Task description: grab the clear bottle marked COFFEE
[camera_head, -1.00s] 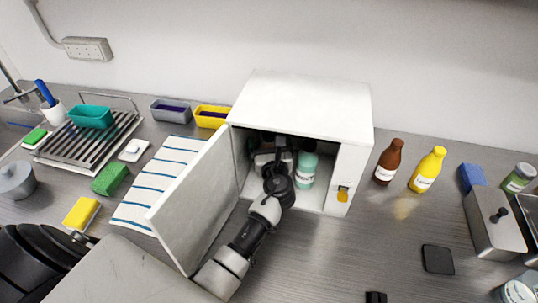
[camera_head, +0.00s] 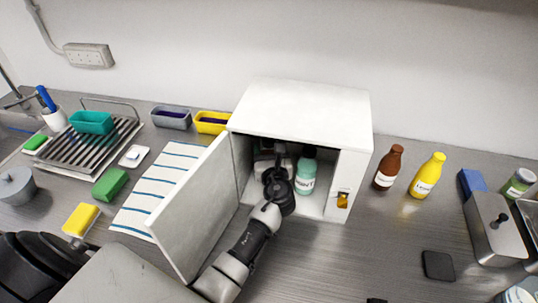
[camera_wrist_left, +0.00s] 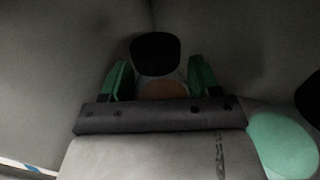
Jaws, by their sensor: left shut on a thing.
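My left gripper (camera_head: 281,166) reaches through the open front of the white cabinet (camera_head: 300,107). In the left wrist view its green-padded fingers (camera_wrist_left: 161,82) are shut on a clear bottle (camera_wrist_left: 174,76) with a black cap and brown contents, one finger on each side. The bottle appears upright. Its label is not readable, so I cannot confirm the COFFEE marking. In the head view my gripper and arm hide most of it. A mint-green bottle (camera_head: 306,172) with a dark cap stands just to its right.
The cabinet door (camera_head: 195,210) stands open left of my arm. A yellow padlock (camera_head: 342,200) hangs at the right front. A brown bottle (camera_head: 387,168) and a yellow bottle (camera_head: 427,177) stand outside, right. The counter in front right is mostly clear.

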